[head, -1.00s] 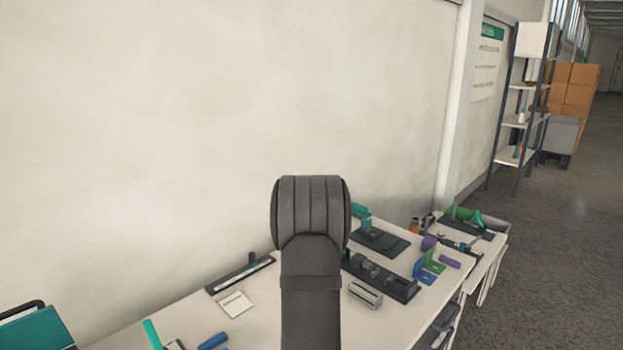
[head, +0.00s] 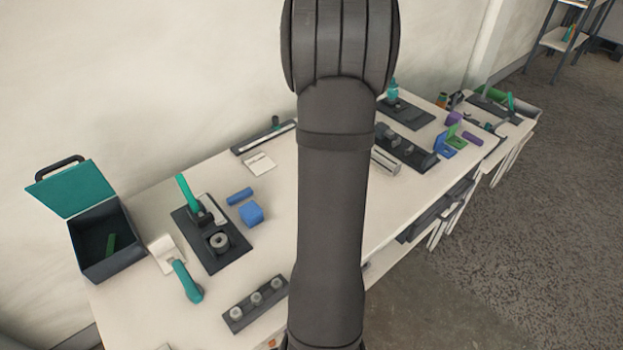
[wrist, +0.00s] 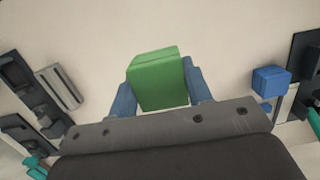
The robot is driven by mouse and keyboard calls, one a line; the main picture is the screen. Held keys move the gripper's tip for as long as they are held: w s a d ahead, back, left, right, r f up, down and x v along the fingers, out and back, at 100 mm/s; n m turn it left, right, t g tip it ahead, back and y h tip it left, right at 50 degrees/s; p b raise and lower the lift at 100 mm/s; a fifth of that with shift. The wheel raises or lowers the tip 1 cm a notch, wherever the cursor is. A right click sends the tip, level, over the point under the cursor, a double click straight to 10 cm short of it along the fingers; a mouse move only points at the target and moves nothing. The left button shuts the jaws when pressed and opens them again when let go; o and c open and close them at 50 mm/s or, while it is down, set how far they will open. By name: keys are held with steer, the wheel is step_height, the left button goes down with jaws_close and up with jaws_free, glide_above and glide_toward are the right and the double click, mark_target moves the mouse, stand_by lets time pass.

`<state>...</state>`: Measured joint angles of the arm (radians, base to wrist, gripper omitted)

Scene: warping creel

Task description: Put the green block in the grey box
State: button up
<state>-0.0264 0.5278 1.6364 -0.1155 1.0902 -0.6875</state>
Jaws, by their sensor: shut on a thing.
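The green block (wrist: 157,80) is between the two blue fingers of my gripper (wrist: 161,72) in the wrist view. My gripper is shut on it, above a pale table surface. In the head view my own arm hides both the gripper and this block. A dark grey box (head: 108,262) stands at the far left of the table in the head view. Its teal lid (head: 72,188) is open and tilted back.
A blue block (head: 251,214) and a blue cylinder (head: 240,196) lie near a dark fixture (head: 228,254) with a teal handle. A teal-handled tool (head: 186,281) lies beside the box. A dark strip with several round pegs (head: 257,302) is at the front. Some white tabletop between these is clear.

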steer(key=w+a+f, duration=0.1)
steer(key=a+f, duration=0.1)
steer(key=a, duration=0.1)
steer(key=w+a+f, duration=0.1)
steer(key=a+f, duration=0.1)
steer(key=a, duration=0.2)
steer(key=w+a+f, duration=0.2)
steer(key=a, duration=0.1)
steer(key=shift+a+f, duration=0.3)
steer(key=shift+f, duration=2.1)
steer(key=shift+f, duration=0.1)
steer(key=shift+f, duration=0.1)
steer(key=o, duration=1)
steer(key=shift+o, duration=0.5)
step_height(320, 180, up, 12)
steer(key=w+a, duration=0.1)
steer(key=shift+a, duration=0.2)
